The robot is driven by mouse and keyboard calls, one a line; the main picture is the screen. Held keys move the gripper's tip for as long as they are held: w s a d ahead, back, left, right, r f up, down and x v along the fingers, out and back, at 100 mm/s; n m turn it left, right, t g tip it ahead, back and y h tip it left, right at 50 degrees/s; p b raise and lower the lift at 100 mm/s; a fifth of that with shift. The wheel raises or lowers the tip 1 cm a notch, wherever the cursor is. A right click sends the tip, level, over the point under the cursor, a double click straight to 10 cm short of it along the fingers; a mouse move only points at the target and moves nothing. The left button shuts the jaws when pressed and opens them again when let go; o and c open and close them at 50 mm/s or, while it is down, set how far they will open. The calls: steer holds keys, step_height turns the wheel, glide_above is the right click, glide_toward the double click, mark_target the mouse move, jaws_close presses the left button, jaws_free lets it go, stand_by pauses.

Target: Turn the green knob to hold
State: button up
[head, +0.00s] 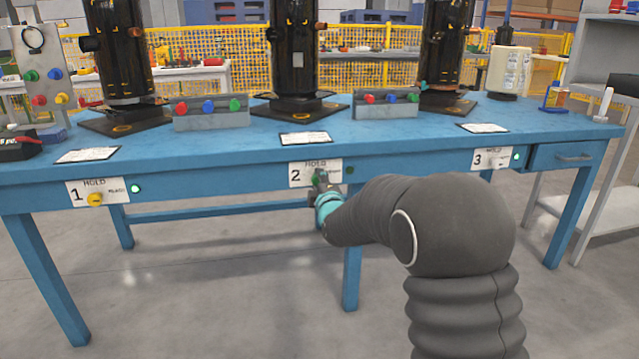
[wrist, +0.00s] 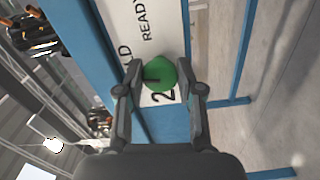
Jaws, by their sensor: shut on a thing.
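The green knob (wrist: 160,73) sits on a white plate marked 2, with the words HOLD and READY, on the front edge of the blue workbench. In the head view the plate (head: 298,174) is partly covered by my gripper (head: 320,187). In the wrist view my gripper (wrist: 160,84) has its two fingers on either side of the knob and is shut on it. Which word the knob points to cannot be told. A small dark green lamp (head: 350,170) is right of plate 2.
Plate 1 (head: 76,190) at left has a yellow knob (head: 95,199) and a lit green lamp (head: 137,188). Plate 3 (head: 483,158) at right also has a lit lamp (head: 515,156). Black cylinders and button boxes (head: 210,112) stand on the bench (head: 240,145). The floor in front is clear.

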steer(key=shift+n, duration=0.8)
steer(key=o, duration=1.1)
steer(key=shift+o, duration=0.2)
steer(key=v, duration=1.2)
